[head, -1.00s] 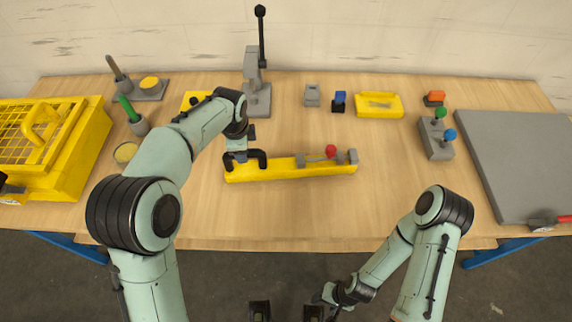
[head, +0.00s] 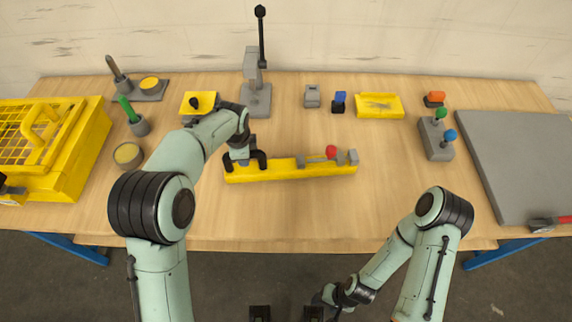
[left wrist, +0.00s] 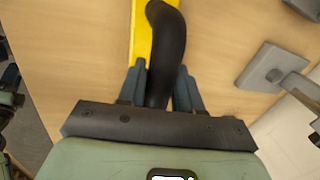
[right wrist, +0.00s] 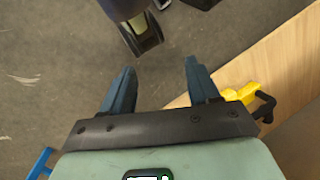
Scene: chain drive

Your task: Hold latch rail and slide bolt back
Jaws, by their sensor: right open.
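The latch rail (head: 282,171) is a long yellow bar lying on the table, with a black arched handle (head: 262,160) at its left end. The handle also shows in the left wrist view (left wrist: 166,45). My left gripper (left wrist: 161,72) has its fingers close on both sides of the handle and looks shut on it. The grey bolt (head: 316,158) with a red knob (head: 331,151) lies at the rail's right part, between grey brackets (head: 352,156). My right gripper (right wrist: 158,68) is open and empty, low in front of the table edge, away from the rail.
A lever stand (head: 257,98), a small grey block (head: 312,96), a blue switch (head: 339,102) and a yellow tray (head: 378,113) stand behind the rail. A joystick box (head: 437,148) and grey plate (head: 520,165) are right. A yellow cage (head: 75,165) is left. Table between rail and front edge is clear.

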